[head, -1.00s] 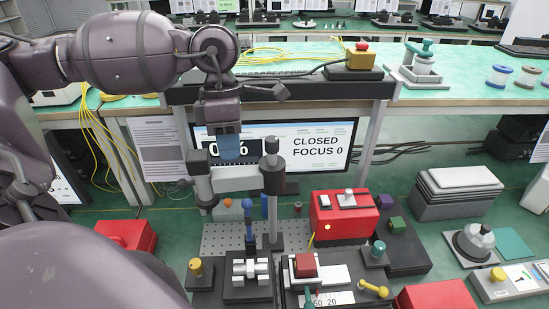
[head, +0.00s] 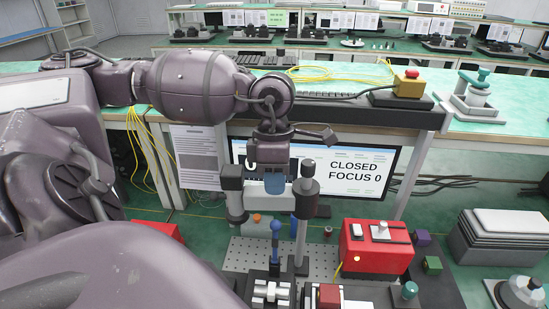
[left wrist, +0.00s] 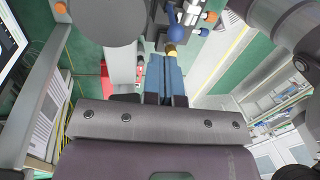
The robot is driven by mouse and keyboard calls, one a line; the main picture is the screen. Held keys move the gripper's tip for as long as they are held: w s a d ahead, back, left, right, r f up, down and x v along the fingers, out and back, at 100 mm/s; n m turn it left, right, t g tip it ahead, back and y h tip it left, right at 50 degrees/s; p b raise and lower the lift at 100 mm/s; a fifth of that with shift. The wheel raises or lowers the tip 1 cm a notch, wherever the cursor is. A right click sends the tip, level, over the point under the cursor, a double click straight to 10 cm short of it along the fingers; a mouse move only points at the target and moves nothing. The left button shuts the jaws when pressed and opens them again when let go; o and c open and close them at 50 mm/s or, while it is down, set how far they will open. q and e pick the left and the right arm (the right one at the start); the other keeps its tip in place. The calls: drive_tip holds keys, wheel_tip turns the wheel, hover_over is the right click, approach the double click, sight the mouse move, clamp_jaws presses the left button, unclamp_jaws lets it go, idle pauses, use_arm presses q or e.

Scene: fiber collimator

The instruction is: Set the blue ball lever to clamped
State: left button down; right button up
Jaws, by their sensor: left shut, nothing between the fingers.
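The blue ball lever (head: 275,230) stands upright in the head view, on the mount with silver parts (head: 268,291) at the bottom middle. Its blue ball shows in the left wrist view (left wrist: 174,35), just beyond my fingertips. My left gripper (head: 275,186) hangs above the lever in the head view, with a small gap between them. Its blue fingers (left wrist: 164,75) are shut and hold nothing. A yellow knob (left wrist: 171,49) shows close to the fingertips in the left wrist view. The lower part of the mount is cut off in the head view. My right gripper is not in view.
Dark-topped posts stand left (head: 232,180) and right (head: 307,185) of my left gripper. A monitor (head: 380,170) behind reads CLOSED, FOCUS 0. A red box (head: 375,248) stands to the right. A bench (head: 350,95) with an emergency stop (head: 409,84) lies behind.

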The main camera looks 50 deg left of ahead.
sight(276, 205)
use_arm(q)
drive_tip(key=shift+x, duration=2.6)
drive_tip(key=shift+w, duration=0.1)
